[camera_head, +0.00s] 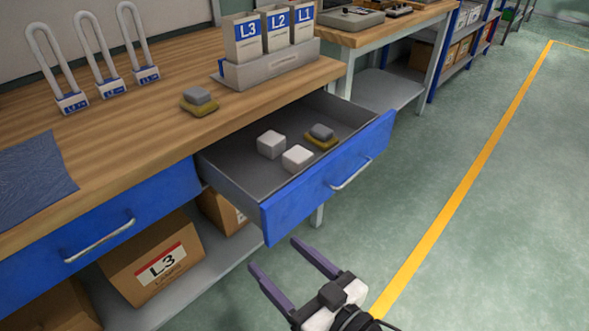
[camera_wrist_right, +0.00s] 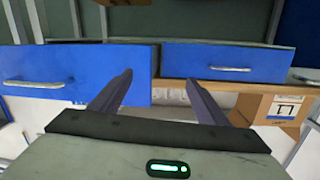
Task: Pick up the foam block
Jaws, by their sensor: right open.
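Two pale blocks lie in the open drawer (camera_head: 224,172), one at the left (camera_head: 271,145) and one nearer the front (camera_head: 297,159). A grey block on a yellow base (camera_head: 321,134) lies right of them, and a similar grey-and-yellow piece (camera_head: 199,101) sits on the benchtop. I cannot tell which is the foam block. My right gripper (camera_head: 274,254) is open and empty, outside the drawer and in front of its blue face. In the right wrist view its fingers (camera_wrist_right: 159,77) spread with nothing between them, and no block shows. My left gripper is out of view.
The drawer's raised blue front (camera_head: 335,178) stands between my right gripper and the blocks. A holder (camera_head: 275,67) with labelled packs and several white U-shaped pieces (camera_head: 96,54) stand on the bench. A carton (camera_head: 152,262) sits below. The floor at right is clear.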

